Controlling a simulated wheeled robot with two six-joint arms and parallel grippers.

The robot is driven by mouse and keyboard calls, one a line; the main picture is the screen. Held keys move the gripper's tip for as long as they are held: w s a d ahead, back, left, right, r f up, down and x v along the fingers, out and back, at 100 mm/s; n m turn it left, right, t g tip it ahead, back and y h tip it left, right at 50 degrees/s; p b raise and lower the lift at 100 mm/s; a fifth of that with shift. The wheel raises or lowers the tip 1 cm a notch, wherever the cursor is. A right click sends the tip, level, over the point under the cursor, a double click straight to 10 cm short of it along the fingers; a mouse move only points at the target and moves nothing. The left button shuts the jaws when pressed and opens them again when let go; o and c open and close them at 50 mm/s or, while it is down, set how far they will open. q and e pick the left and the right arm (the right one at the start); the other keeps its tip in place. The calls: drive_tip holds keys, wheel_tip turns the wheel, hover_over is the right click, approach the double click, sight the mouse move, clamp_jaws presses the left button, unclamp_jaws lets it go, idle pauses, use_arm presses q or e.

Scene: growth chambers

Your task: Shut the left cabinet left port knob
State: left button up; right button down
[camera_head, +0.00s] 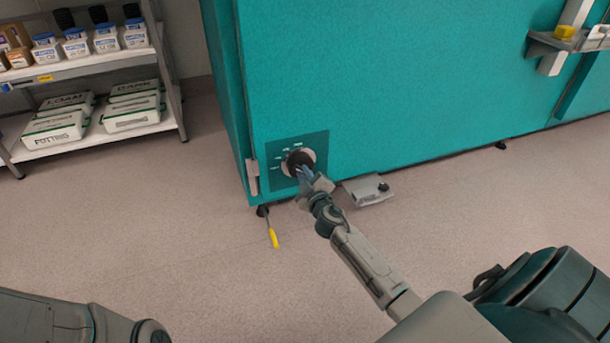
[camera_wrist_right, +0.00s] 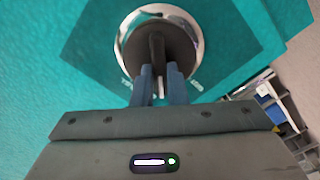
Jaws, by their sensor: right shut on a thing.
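The port knob (camera_head: 298,160) is a dark round dial in a pale ring, set on a darker teal plate low on the left end of the teal cabinet (camera_head: 380,80). My right gripper (camera_head: 306,174) reaches it from below right. In the right wrist view, the knob (camera_wrist_right: 152,50) shows a raised black grip bar, and the blue fingers of my right gripper (camera_wrist_right: 159,85) are shut on that bar. The bar points roughly upright in that view. Markings around the dial are too small or hidden to read fully. My left gripper is not in view.
A grey box (camera_head: 368,190) lies on the floor just right of the knob. A yellow-handled tool (camera_head: 273,238) lies at the cabinet's corner. A shelf (camera_head: 90,70) with bottles and bags stands at left. The floor between is clear.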

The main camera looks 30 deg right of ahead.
drive_tip(key=n, duration=0.4)
drive_tip(key=shift+a+f+n, duration=0.1)
drive_tip(key=shift+f+n, duration=0.05)
drive_tip(key=shift+n, duration=0.15)
drive_tip(key=shift+f+n+p, duration=0.1)
drive_tip(key=shift+n+p, duration=0.2)
drive_tip(key=shift+n, duration=1.6)
drive_tip(key=c, duration=1.4)
unclamp_jaws()
drive_tip(key=shift+c, duration=0.2)
drive_tip(key=shift+s, duration=0.1)
drive_tip(key=v, duration=1)
drive_tip(key=shift+s+p, duration=0.3)
drive_tip(key=shift+p, duration=0.1)
